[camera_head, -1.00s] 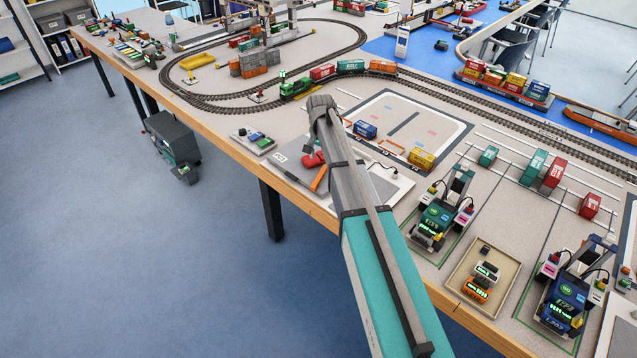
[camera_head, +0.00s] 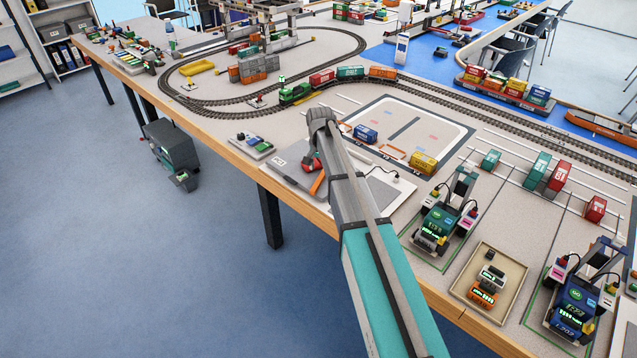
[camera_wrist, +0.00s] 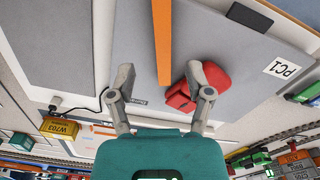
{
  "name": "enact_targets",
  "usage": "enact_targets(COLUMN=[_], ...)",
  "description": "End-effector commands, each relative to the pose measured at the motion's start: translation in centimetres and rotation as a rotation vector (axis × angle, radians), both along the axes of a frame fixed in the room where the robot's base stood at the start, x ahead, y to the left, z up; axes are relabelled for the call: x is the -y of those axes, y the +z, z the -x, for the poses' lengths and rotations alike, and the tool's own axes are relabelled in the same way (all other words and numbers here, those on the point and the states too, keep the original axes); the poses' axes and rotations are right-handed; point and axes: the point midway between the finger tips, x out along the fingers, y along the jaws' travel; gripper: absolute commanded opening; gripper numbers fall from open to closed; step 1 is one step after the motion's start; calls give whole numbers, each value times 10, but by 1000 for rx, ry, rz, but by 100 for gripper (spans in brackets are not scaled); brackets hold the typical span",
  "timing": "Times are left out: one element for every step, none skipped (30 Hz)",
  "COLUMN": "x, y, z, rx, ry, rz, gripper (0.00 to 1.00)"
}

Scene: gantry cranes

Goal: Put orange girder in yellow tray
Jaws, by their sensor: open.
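The orange girder (camera_head: 317,184) is a slim bar lying on the grey plate near the front table edge, partly hidden by my arm. In the wrist view the girder (camera_wrist: 162,40) runs up from between the fingers to the top of the picture. My gripper (camera_wrist: 160,76) is open and empty, one finger on either side of the girder's line. The right finger overlaps a red object (camera_wrist: 212,76) beside the girder. The yellow tray (camera_head: 197,67) stands at the far left, inside the rail loop, and looks empty.
A green locomotive (camera_head: 293,94) with wagons stands on the track between the plate and the tray. Stacked containers (camera_head: 250,69) and a gantry stand right of the tray. A yellow container (camera_head: 423,162) is to the right.

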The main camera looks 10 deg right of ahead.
Motion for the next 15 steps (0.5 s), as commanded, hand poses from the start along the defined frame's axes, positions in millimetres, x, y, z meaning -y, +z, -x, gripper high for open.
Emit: enact_targets(x=[0, 0, 0, 0, 0, -1, -1, -1, -1, -1, -1, -1, -1, -2, -2], y=[-1, -2, -3, -4, -6, -8, -10, -12, -15, -17, -19, -23, -25, -27, -30], z=[0, 0, 0, 0, 0, -1, -1, -1, -1, -2, -2, -2, -2, -2, -3], rx=[0, 0, 0, 0, 0, 0, 0, 0, 0, 0, 0, 0, 0, 0, 0], ry=[0, 0, 0, 0, 0, 0, 0, 0, 0, 1, 1, 1, 1, 1, 1], rz=[0, 0, 0, 0, 0, 0, 0, 0, 0, 0, 0, 0, 0, 0, 0], gripper=[66, 66, 66, 66, 66, 66, 66, 66, 66, 66, 66, 66, 66, 66, 66])
